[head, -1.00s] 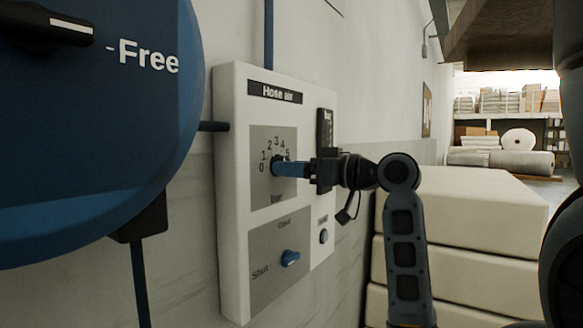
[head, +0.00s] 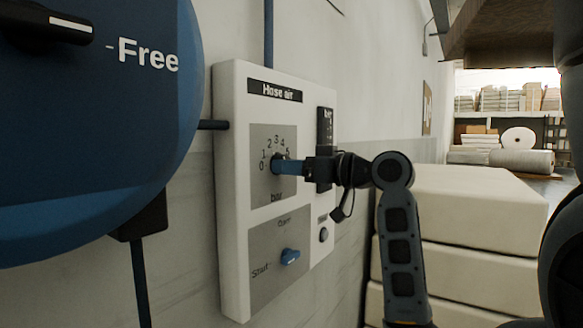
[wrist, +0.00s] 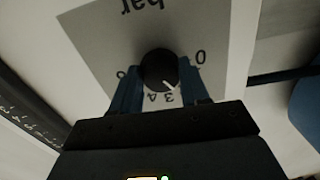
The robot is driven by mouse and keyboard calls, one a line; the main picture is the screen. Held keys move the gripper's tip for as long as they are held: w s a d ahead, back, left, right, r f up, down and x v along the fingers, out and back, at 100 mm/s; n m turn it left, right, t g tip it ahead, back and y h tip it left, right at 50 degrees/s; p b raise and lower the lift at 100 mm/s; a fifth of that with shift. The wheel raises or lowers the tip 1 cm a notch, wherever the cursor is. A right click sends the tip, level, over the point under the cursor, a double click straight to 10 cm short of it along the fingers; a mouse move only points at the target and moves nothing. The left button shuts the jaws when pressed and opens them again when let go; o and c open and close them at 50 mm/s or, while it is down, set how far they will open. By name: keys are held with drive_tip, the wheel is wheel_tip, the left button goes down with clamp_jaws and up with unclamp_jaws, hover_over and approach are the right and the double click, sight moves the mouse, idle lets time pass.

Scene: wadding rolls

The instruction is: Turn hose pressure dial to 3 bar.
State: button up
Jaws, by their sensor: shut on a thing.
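The pressure dial is a round black knob (wrist: 158,68) on a grey scale plate (head: 262,197) marked "bar", on the white "Hose air" panel (head: 228,110). My gripper (head: 280,167) reaches it from the right; its blue fingers are shut on the knob, one on each side, as the wrist view (wrist: 155,85) shows. There the scale appears upside down. The knob's white pointer line aims to the lower right, a little to the 0 side of the 3. The 3, 4 and 0 are readable; fingers hide some numbers.
A big blue disc marked "Free" (head: 150,110) stands close at left. Stacked pale blocks (head: 470,215) stand behind my arm.

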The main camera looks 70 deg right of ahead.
drive_tip(key=shift+p, duration=0.3)
drive_tip(key=shift+a+m+p, duration=0.1)
drive_tip(key=shift+m+p, duration=2.65)
drive_tip(key=shift+m, duration=0.15)
drive_tip(key=o, duration=1)
drive_tip(key=shift+o, duration=0.2)
